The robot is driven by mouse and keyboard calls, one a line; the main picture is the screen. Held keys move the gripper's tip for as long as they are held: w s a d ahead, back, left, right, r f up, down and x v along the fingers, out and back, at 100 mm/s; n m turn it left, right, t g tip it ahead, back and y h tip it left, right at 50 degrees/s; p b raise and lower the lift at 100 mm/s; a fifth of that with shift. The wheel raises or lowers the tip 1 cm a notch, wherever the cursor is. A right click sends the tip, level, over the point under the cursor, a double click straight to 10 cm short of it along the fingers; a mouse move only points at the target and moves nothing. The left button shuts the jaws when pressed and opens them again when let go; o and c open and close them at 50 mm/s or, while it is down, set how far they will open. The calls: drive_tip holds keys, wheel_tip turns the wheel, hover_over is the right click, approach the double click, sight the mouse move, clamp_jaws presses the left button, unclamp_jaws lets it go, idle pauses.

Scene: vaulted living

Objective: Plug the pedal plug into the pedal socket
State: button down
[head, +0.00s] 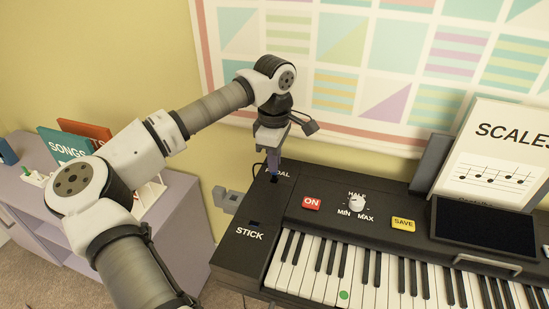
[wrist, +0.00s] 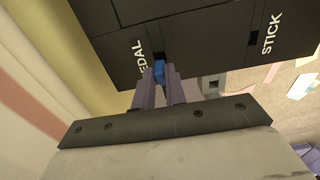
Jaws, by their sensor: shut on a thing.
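My gripper (head: 274,160) points down over the back left corner of the black keyboard (head: 240,262). The plug is at the panel beside the PEDAL label (wrist: 140,58), whose first letter is hidden in the wrist view. The pedal socket is mostly hidden by the plug and fingers. I cannot tell whether the plug is inside it or just above it.
A STICK label (head: 249,234) marks another slot on the same panel. A grey block (head: 228,200) sits off the keyboard's left side. The ON button (head: 311,203), a dial (head: 357,203) and the SAVE button (head: 403,224) are to the right. A wall with a patterned picture is close behind.

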drive_tip(key=shift+f+b, duration=1.05)
drive_tip(key=shift+f, duration=0.2)
idle(2.0)
drive_tip(key=c, duration=1.4)
unclamp_jaws()
drive_tip(key=shift+o, duration=0.2)
wheel_tip(320, 180, up, 14)
drive_tip(key=shift+f, duration=0.1)
